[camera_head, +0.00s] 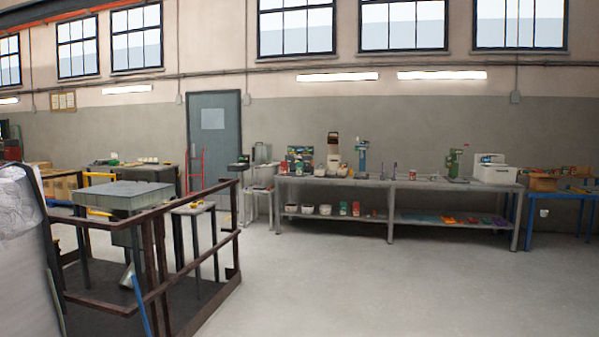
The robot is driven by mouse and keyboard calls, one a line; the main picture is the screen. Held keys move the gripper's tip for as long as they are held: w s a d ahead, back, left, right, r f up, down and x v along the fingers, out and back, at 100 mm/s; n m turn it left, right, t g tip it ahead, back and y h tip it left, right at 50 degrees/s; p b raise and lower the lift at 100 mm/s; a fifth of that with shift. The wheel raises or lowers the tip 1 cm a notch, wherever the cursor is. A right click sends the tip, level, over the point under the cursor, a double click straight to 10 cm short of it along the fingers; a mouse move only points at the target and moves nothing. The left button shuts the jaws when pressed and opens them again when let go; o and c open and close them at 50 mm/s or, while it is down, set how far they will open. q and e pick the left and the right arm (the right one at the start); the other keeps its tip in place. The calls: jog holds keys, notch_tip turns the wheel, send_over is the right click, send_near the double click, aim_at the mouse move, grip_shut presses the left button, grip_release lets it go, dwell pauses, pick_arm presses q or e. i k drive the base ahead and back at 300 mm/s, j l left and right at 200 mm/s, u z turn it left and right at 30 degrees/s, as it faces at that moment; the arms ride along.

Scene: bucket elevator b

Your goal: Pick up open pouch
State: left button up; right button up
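I cannot make out an open pouch for certain at this distance. Small packets and containers stand on a long grey workbench (420,183) against the far wall, too small to tell apart. Its lower shelf holds several flat coloured items (452,220) on the right and small white tubs (308,210) on the left. A red item (344,208) and a green item stand beside the tubs. Neither of my grippers is in view.
A brown metal railing (153,262) surrounds a platform with a grey box-shaped machine (124,197) at the left. Wrapped pale material (17,240) fills the left edge. A blue-framed table (562,194) stands far right. The floor (390,285) before the bench is clear.

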aim_at(298, 165)
jog(key=z, duration=0.3)
jog(key=i, duration=9.35)
jog(key=i+l+u, duration=0.1)
jog(key=i, duration=0.5)
jog(key=i+l, duration=0.1)
jog(key=i, duration=0.55)
jog(key=i+l+u, duration=0.15)
jog(key=i, duration=0.45)
